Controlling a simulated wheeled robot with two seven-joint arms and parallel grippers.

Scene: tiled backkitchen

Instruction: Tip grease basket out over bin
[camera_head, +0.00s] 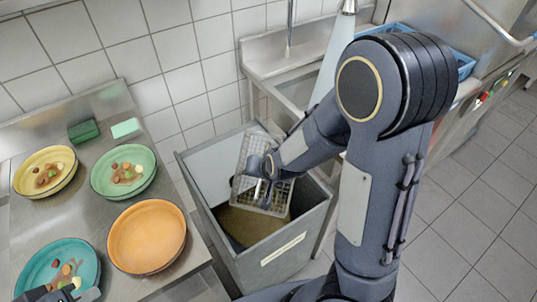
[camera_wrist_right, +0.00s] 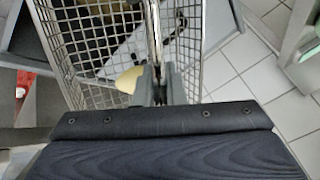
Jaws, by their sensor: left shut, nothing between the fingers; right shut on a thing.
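The grease basket (camera_head: 250,160), a pale wire mesh box, hangs steeply tilted at the mouth of the grey bin (camera_head: 272,262). My right gripper (camera_head: 269,168) is shut on it. In the right wrist view my right gripper (camera_wrist_right: 160,85) is closed on a metal bar of the basket, and the mesh (camera_wrist_right: 75,50) spreads to both sides. A yellowish piece (camera_wrist_right: 129,79) shows by the fingers; I cannot tell whether it is inside the mesh or behind it. Brownish matter (camera_head: 245,226) lies in the bin. My left gripper (camera_head: 70,294) is shut and empty, partly cut off at the bottom left.
A sink (camera_head: 262,60) stands behind the bin. Floor is clear at right.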

